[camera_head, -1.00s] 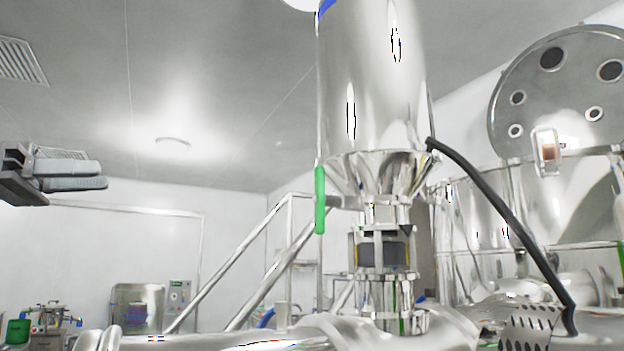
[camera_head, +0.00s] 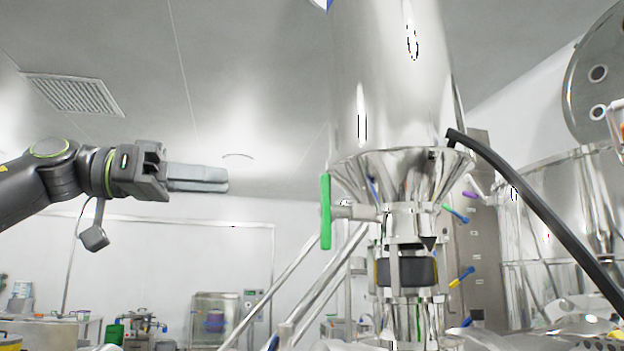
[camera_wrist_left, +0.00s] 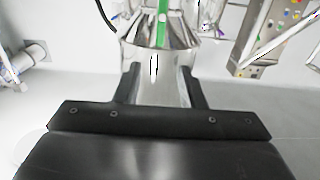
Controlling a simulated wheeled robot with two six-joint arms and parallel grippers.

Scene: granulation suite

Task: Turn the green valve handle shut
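The green valve handle (camera_head: 325,211) stands upright at the end of a short metal stem (camera_head: 356,212). The stem comes out of the left of the steel neck below the cone of a big hanging vessel (camera_head: 390,80). My left gripper (camera_head: 228,180) is left of the handle at about its height, apart from it, pointing right. In the left wrist view my left gripper's fingers (camera_wrist_left: 162,85) are spread with nothing between them, and the green handle (camera_wrist_left: 162,22) shows beyond them at the top. My right gripper is not in view.
A black hose (camera_head: 535,215) runs down to the right from the cone. Slanted steel rails (camera_head: 318,290) stand below and behind the handle. A steel drum (camera_head: 570,205) is at the right. The space between my left gripper and the handle looks clear.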

